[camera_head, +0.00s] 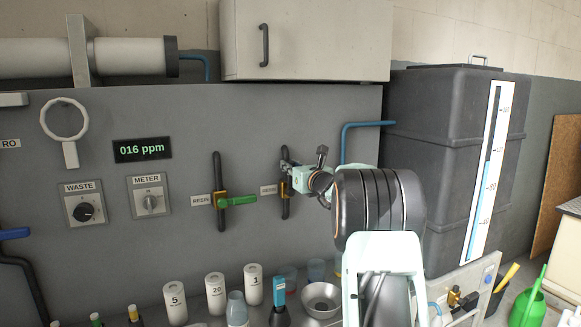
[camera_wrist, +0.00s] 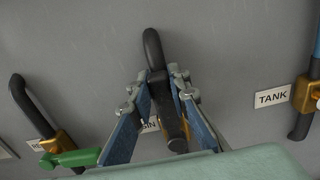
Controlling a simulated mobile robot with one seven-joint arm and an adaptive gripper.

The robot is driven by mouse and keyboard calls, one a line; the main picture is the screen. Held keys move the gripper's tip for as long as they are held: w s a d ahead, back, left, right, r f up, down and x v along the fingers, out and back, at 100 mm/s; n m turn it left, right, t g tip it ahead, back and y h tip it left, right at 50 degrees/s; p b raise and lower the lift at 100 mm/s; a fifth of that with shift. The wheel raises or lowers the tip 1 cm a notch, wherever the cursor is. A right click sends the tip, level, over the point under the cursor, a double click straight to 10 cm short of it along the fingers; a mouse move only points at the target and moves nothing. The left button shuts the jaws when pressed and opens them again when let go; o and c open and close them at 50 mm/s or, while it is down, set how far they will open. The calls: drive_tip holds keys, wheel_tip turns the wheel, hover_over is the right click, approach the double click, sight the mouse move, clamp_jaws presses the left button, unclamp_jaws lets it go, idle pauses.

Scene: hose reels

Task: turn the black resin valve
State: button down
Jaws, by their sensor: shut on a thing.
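The black resin valve (camera_wrist: 163,92) is in the middle of the wrist view, with a dark pipe rising behind it and some brass low on it. In the head view its pipe (camera_head: 284,156) shows beside my gripper, which hides most of the valve. My gripper (camera_head: 290,178) is at the grey panel. Its two blue-padded fingers (camera_wrist: 157,84) stand on either side of the black handle and are shut on it. A label behind the fingers is partly covered; only "IN" reads clearly.
A green-handled valve (camera_head: 238,202) by a RESIN label is close on the left. The TANK valve (camera_wrist: 305,98) is on the right in the wrist view. White canisters (camera_head: 215,293) and a metal bowl (camera_head: 321,297) stand below. A dark tank (camera_head: 432,150) is at right.

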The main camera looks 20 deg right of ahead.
drive_tip(key=shift+d, duration=0.15)
drive_tip(key=d+f+m+p, duration=0.8)
drive_tip(key=m+p, duration=0.5)
drive_tip(key=m, duration=0.5)
drive_tip(key=shift+w+d+f, duration=0.15)
drive_tip(key=shift+d+f, duration=0.25)
drive_tip(key=shift+f, duration=0.15)
idle(0.3)
drive_tip(key=c, duration=1.8)
unclamp_jaws()
